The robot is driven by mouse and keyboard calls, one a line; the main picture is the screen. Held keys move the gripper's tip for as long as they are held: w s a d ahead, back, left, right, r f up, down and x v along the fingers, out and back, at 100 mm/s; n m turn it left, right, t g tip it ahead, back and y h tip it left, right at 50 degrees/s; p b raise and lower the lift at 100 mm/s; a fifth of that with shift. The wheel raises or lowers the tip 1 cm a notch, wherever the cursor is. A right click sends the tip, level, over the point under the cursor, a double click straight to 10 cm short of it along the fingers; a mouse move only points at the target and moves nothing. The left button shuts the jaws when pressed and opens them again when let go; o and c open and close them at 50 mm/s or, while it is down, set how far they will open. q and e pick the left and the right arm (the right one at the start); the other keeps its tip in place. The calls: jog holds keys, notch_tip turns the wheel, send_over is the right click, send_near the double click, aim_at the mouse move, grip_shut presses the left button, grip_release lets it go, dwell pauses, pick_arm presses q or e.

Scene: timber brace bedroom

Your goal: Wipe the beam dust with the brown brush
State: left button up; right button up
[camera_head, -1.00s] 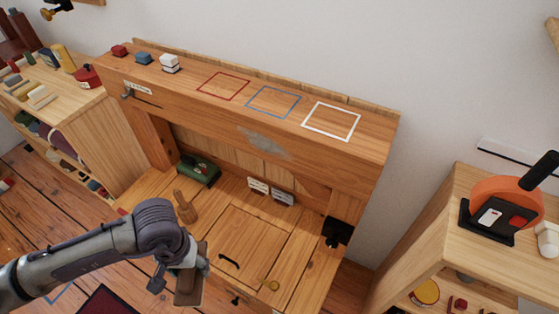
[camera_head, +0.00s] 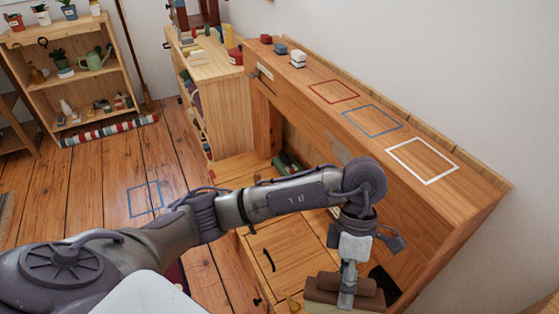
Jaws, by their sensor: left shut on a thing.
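The brown brush (camera_head: 372,297) is at the bottom right of the head view. My left gripper (camera_head: 347,290) is shut on it and holds it low in front of the beam (camera_head: 425,205). The brush is partly covered by the gripper's fingers, and I cannot tell whether it touches anything. The grey beam dust (camera_head: 340,151) shows as a pale patch on the beam's front face, up and left of the brush and apart from it. My left arm's wrist hides part of the beam front beside the dust. My right gripper is not in view.
A green thing (camera_head: 289,164) lies below the beam, partly hidden. A black piece (camera_head: 384,284) stands right of the brush. Shelves stand at left.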

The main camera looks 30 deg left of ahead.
pick_arm(q)
jog(key=n+h, duration=0.1)
jog(key=n, duration=0.1)
jog(key=w+r+n+h+b, duration=0.1)
jog(key=n, duration=0.1)
jog(key=n+h, duration=0.2)
jog(key=shift+w+d+r+b, duration=0.15)
jog(key=shift+w+d+b, duration=0.05)
jog(key=shift+d+b, duration=0.2)
jog(key=w+a+r+n+t+h+b, duration=0.1)
jog(key=w+a+n+t+b, duration=0.1)
jog(key=w+a+n+t, duration=0.6)
jog(key=w+a+r+n+t+h+b, duration=0.15)
jog(key=w+a+n+t, duration=0.35)
jog(key=a, duration=0.6)
jog(key=w+a+r+n+t+b, duration=0.2)
jog(key=w+a+n+t, duration=0.35)
jog(key=a+t, duration=0.3)
jog(key=shift+n+g, duration=0.35)
jog(key=shift+b+x, duration=0.3)
jog(key=shift+x, duration=2.6)
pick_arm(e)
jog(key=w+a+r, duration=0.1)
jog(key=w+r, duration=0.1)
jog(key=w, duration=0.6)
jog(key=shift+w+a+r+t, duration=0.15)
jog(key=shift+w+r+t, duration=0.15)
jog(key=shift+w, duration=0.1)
pick_arm(q)
jog(key=shift+w+f, duration=0.1)
